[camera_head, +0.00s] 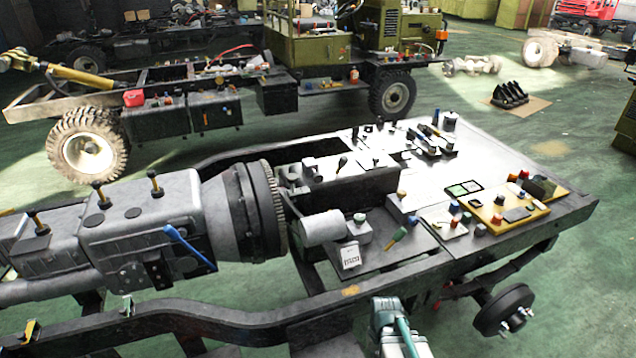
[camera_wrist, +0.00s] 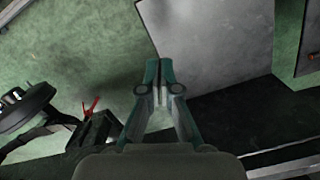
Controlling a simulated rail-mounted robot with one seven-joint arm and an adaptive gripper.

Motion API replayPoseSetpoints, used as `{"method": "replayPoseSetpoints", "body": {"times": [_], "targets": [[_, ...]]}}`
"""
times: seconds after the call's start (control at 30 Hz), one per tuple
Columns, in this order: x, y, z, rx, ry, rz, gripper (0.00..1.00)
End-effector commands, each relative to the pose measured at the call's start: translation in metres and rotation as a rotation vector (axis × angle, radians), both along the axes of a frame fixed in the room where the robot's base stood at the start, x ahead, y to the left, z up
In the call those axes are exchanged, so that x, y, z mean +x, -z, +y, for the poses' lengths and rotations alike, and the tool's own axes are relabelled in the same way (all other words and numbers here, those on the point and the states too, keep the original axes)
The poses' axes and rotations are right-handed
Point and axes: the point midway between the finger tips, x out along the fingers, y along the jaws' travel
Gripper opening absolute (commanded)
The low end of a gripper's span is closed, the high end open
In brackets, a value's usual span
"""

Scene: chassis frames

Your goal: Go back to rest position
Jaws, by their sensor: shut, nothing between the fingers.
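My gripper (camera_wrist: 160,72) shows in the wrist view with its two teal fingers together and nothing between them. It hangs over the green floor, beside a grey flat panel (camera_wrist: 215,45) on its right. In the head view a grey and teal part of my arm (camera_head: 398,328) shows at the bottom edge, in front of the near chassis frame (camera_head: 205,325). The fingertips cannot be made out in the head view.
The near chassis carries a grey gearbox (camera_head: 140,215) and a flat deck (camera_head: 370,155) with many small parts. A wheel hub (camera_head: 503,310) sits below its right end. In the wrist view a dark round hub (camera_wrist: 25,108) and a red clip (camera_wrist: 91,105) lie left. Green floor (camera_head: 590,270) is clear at right.

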Motion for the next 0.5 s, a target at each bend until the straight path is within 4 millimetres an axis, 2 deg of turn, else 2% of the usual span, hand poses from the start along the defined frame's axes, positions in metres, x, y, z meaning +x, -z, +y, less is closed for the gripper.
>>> {"method": "replayPoseSetpoints", "body": {"times": [0.27,0.5], "targets": [[-0.076,0.06,0.001,0.001,0.001,0.163,0.0],[-0.163,0.108,0.001,0.0,0.002,0.332,0.0]]}}
